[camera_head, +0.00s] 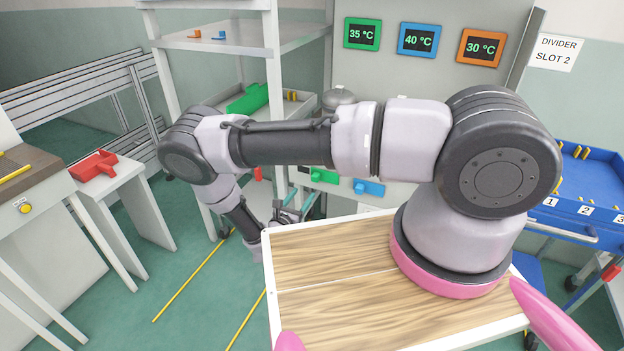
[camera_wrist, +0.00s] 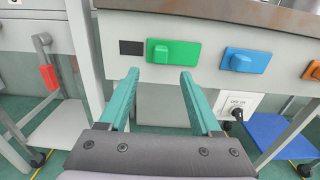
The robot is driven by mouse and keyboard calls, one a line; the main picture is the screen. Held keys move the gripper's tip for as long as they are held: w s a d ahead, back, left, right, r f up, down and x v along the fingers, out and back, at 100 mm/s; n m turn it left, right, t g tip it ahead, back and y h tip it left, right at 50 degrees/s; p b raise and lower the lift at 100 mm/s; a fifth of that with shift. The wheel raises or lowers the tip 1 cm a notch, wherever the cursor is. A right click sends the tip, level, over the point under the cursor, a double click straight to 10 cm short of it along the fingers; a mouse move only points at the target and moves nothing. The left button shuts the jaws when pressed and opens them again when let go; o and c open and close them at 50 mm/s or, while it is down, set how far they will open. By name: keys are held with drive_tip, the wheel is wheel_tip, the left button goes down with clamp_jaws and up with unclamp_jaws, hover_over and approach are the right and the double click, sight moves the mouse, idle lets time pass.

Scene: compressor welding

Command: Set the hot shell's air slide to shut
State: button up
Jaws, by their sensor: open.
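Three displays hang on the back panel: a green one reading 35 °C (camera_head: 362,33), a blue one reading 40 °C (camera_head: 418,40) and an orange one reading 30 °C (camera_head: 481,47). Below them, a green slide (camera_head: 325,176) and a blue slide (camera_head: 369,188) sit on the bench front. In the wrist view, the green slide (camera_wrist: 183,53) has a dark rectangle (camera_wrist: 131,47) to its left. The blue slide (camera_wrist: 250,60) shows none beside it. An orange slide (camera_wrist: 313,71) is partly cut off. My gripper (camera_wrist: 160,73) is open and empty, below and before the green slide.
A socket with a plug (camera_wrist: 238,106) is below the blue slide. A white-rimmed wooden-top table (camera_head: 330,260) stands in front. A red tray (camera_head: 94,165) is on a stand at left. A blue cart (camera_head: 590,200) stands at right. Shelf posts (camera_head: 275,70) rise near my arm.

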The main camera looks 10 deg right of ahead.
sight(314, 179)
drive_tip(key=x, duration=1)
clamp_jaws()
idle(1.2)
